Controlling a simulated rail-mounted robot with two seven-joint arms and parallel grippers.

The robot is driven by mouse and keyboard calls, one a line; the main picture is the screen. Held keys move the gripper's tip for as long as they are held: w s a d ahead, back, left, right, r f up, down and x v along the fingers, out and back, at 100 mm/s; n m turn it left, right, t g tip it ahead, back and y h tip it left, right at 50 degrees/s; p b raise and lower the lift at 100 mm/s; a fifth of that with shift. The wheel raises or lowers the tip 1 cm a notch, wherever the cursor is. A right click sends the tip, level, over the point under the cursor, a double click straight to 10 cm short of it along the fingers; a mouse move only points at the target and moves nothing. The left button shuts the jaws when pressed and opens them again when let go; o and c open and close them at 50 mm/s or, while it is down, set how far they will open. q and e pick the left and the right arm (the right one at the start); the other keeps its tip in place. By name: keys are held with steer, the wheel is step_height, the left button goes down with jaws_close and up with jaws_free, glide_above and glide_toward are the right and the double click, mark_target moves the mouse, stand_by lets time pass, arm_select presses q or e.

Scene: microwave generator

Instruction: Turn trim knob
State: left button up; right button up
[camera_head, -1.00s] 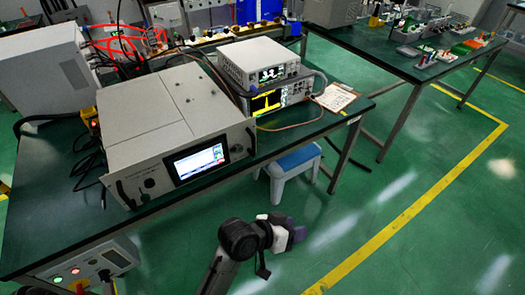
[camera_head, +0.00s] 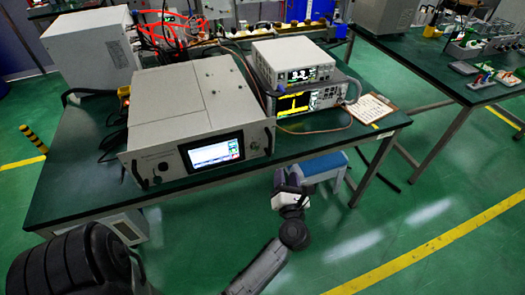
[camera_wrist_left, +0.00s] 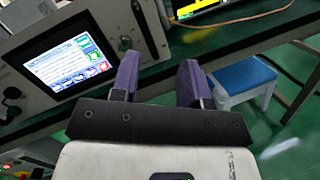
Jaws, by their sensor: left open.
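The microwave generator (camera_head: 195,105) is a light grey box with a lit screen (camera_head: 212,152) on its front panel. A small round knob (camera_head: 254,147) sits right of the screen; it also shows in the left wrist view (camera_wrist_left: 125,43), just beyond the left finger. Darker knobs (camera_head: 162,168) sit left of the screen, with one at the wrist view's left edge (camera_wrist_left: 12,93). Which one is the trim knob I cannot tell. My left gripper (camera_head: 290,179), with purple fingers (camera_wrist_left: 158,79), is open and empty, in front of the panel's right end and apart from it. My right gripper is not in view.
Stacked instruments (camera_head: 296,83) with a cable stand right of the generator, beside a clipboard (camera_head: 372,107). A blue-topped stool (camera_head: 324,168) stands behind my left gripper. The green table's front edge (camera_head: 90,212) runs below the panel. Open floor lies to the right.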

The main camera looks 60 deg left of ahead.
mark_target(255, 150)
arm_select(q)
steer(key=s+a+f+n+g, duration=0.2)
steer(key=s+n+g, duration=0.2)
steer(key=n+g, duration=0.1)
steer(key=shift+n, duration=0.3)
steer(key=b+x, duration=0.1)
steer(key=x, duration=1.2)
steer(key=shift+a+r+b, duration=0.15)
steer(key=shift+a+b, duration=0.05)
steer(key=shift+b, duration=0.1)
